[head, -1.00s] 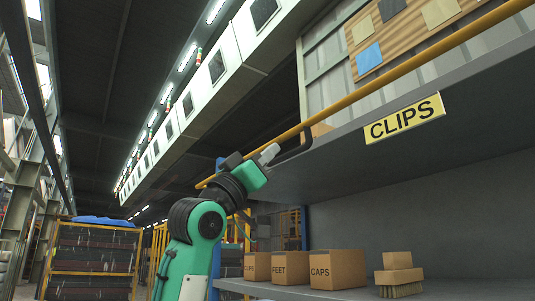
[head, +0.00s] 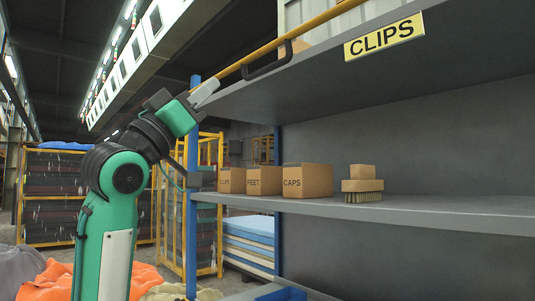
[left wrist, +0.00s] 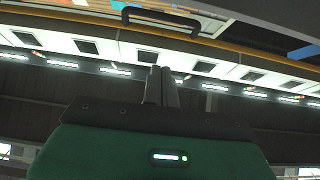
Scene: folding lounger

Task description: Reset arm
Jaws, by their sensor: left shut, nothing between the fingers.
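My left gripper (head: 205,92) is raised at the end of my green and black arm in the head view, close to the left end of the upper shelf. Its fingers are together and hold nothing. In the left wrist view the shut fingers (left wrist: 161,86) point up toward the ceiling lights and a black handle (left wrist: 160,19) on the shelf edge. The handle also shows in the head view (head: 268,69), to the right of the gripper and apart from it in the picture. My right gripper is in neither view.
The upper shelf (head: 430,50) carries a yellow CLIPS sign (head: 384,36) and a yellow rail. A blue post (head: 191,190) is beside my arm. Orange sacks (head: 146,280) lie below.

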